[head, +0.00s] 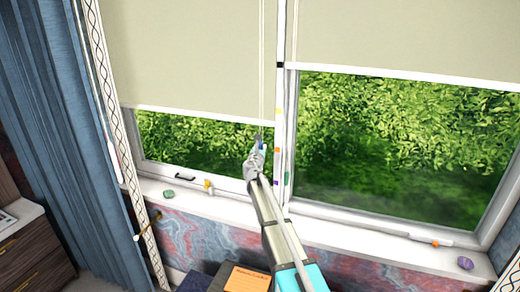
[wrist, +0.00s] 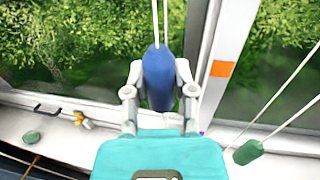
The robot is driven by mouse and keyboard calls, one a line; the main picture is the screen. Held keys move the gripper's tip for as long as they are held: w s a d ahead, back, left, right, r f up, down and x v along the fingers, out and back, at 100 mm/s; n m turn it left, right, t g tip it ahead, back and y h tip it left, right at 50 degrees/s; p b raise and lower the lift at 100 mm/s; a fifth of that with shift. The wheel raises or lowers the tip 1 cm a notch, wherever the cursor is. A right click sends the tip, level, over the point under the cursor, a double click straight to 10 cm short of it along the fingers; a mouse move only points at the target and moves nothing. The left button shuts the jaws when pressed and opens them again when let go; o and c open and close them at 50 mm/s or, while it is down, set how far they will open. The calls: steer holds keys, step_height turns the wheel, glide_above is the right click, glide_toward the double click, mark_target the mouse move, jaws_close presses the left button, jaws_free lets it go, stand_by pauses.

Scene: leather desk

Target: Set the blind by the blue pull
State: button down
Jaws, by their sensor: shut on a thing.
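The blue pull (wrist: 158,72) hangs on a doubled pale cord, seen in the wrist view. My gripper (wrist: 160,88) is shut on it, one finger on each side. In the head view my gripper (head: 257,148) is in front of the left window, below the hem, and mostly hides the pull. The left blind (head: 190,50) is cream, and its white hem (head: 190,113) hangs low, leaving a strip of window uncovered. Coloured marks run down the post between the windows, including black (head: 280,64), yellow (head: 279,110) and orange (head: 277,150). The gripper is near the orange mark's height.
The right blind (head: 410,35) hangs higher; a green pull (wrist: 248,152) hangs on its cord, right of my gripper. The sill (head: 350,232) holds a green stone (head: 168,194) and a purple stone (head: 465,263). A blue curtain (head: 50,120) hangs at left.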

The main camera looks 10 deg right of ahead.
step_height(320, 180, down, 13)
steer(key=b, duration=1.1)
steer(key=shift+r+b, duration=0.15)
steer(key=shift+b, duration=0.15)
steer(key=shift+c, duration=2.2)
jaws_free()
steer(key=shift+s, duration=0.1)
steer(key=v, duration=1.2)
steer(key=shift+w, duration=0.25)
steer(key=x, duration=1.1)
steer(key=shift+s, duration=0.1)
